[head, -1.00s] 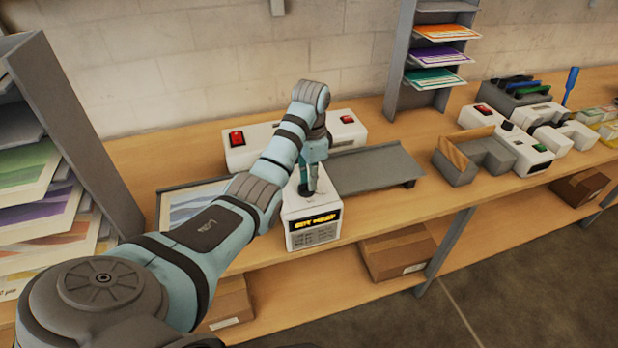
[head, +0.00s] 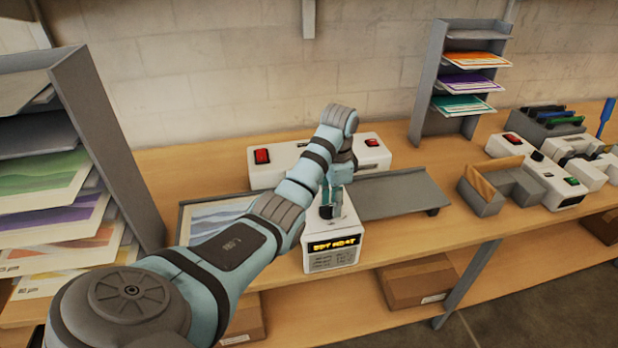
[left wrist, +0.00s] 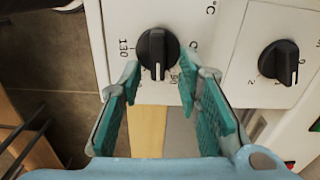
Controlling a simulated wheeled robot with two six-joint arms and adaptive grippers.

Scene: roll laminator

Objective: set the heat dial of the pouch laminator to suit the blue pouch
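My left gripper (head: 331,208) points down over this box. In the left wrist view, the black heat dial (left wrist: 157,50) has its white pointer line toward the bottom of the picture, with "130" printed to its left and a partly hidden number at lower right. My open left gripper (left wrist: 157,84) has its green-padded fingertips either side of the dial's lower part. A sheet with a blue-grey landscape (head: 212,218) lies on the left tray.
A second black dial (left wrist: 280,60) sits right of the first. A grey tray (head: 400,193) extends to the right. Shelf racks stand at far left (head: 110,150) and back right (head: 432,85). Smaller machines (head: 550,180) occupy the right bench. Cardboard boxes (head: 415,283) lie below.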

